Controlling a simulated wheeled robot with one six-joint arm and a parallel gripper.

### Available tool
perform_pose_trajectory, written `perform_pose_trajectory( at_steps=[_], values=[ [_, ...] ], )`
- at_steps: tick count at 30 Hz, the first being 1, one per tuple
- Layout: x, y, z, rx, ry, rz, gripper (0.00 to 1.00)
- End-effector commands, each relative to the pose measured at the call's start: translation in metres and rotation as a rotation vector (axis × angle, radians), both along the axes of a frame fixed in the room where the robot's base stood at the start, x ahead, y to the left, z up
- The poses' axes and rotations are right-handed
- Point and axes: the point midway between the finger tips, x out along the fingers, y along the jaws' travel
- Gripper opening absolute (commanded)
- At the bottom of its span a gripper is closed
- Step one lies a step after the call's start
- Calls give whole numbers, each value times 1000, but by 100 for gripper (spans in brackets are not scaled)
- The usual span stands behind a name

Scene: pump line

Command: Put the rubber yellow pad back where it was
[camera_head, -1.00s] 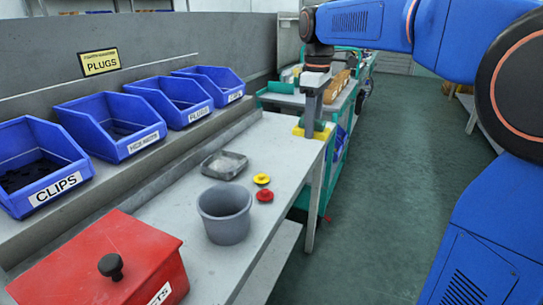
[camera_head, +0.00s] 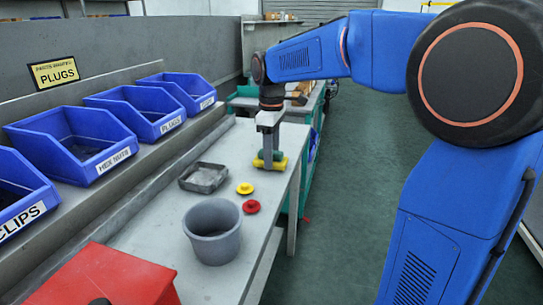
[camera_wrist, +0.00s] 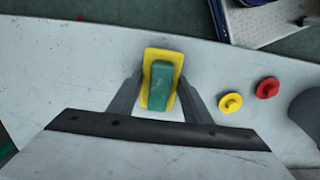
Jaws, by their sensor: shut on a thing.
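The yellow pad (camera_wrist: 151,54) has a raised green block on top. In the wrist view it sits between the two fingers of my gripper (camera_wrist: 160,92), which is shut on it. The pad (camera_head: 262,164) also shows in the head view, at the far end of the grey workbench (camera_head: 160,236), under my gripper (camera_head: 269,150). It is at or just above the bench top; I cannot tell whether it touches. My fingers hide part of it.
A yellow knobbed disc (camera_head: 245,188) and a red one (camera_head: 252,207) lie nearer on the bench. A grey tray (camera_head: 203,178), a grey bucket (camera_head: 212,232) and a red box (camera_head: 105,275) stand nearby. Blue bins (camera_head: 75,143) line the left shelf. Bare bench surrounds the pad.

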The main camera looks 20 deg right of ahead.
Motion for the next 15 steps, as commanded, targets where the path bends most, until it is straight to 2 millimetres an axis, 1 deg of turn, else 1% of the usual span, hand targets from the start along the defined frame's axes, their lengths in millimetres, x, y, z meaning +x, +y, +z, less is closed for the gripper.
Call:
perform_pose_trajectory(
  at_steps=[2, 12, 13, 14, 15],
  values=[
    [0, 0, -4, 0, -1, 0, 20],
    [0, 0, -6, 0, 0, 0, 20],
    [0, 0, -6, 0, 0, 0, 52],
    [0, 0, -6, -1, -1, 0, 59],
    [0, 0, -6, -1, -1, 0, 63]
  ],
)
